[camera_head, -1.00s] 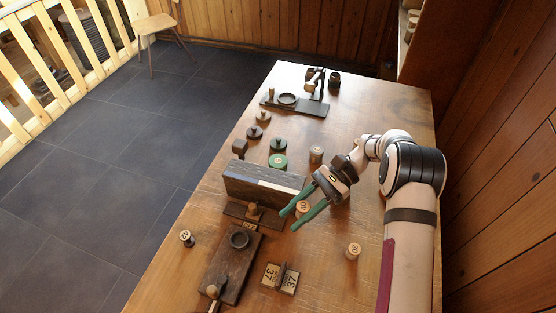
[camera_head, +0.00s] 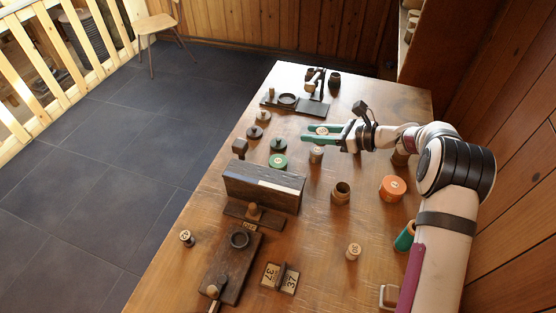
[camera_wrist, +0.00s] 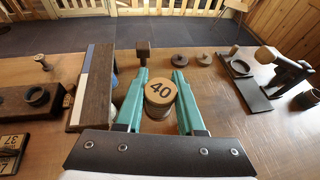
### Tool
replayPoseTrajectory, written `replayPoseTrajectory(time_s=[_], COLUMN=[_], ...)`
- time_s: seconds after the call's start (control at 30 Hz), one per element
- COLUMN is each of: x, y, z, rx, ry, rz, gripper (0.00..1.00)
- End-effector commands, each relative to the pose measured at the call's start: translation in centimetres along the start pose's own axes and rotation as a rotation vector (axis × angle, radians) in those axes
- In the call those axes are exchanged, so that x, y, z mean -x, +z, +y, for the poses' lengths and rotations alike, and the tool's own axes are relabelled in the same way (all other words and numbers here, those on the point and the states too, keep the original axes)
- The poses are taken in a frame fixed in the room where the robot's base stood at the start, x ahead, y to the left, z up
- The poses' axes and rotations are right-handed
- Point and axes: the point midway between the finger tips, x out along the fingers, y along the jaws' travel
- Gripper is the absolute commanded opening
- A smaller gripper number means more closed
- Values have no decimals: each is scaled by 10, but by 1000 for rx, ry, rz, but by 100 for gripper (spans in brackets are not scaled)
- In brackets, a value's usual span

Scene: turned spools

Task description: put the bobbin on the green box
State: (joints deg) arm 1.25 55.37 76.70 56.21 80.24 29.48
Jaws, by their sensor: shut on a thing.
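My gripper (camera_head: 318,133) has green fingers and is shut on a pale wooden bobbin (camera_head: 322,130), held above the far part of the table. In the wrist view the bobbin (camera_wrist: 160,92) shows its round top marked 40 between the fingertips. A low round green box (camera_head: 278,161) with a pale label on top stands on the table, left of and nearer than the gripper. Another wooden spool (camera_head: 316,155) stands just in front of the gripper in the head view.
A dark block (camera_head: 262,186) stands in front of the green box, and dark knobbed pieces (camera_head: 278,145) stand behind it. An orange round box (camera_head: 393,188), a small brown pot (camera_head: 341,193) and a green cylinder (camera_head: 404,238) are at the right.

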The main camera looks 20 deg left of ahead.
Motion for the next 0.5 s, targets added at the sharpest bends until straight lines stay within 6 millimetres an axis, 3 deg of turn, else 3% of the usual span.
replayPoseTrajectory(time_s=[0.13,0.4,0.5], x=[-25,-115,-131], y=[-8,-23,-25], z=[5,20,22], rx=[0,1,2], ry=[5,5,3], rz=[0,1,0], gripper=[0,0,0])
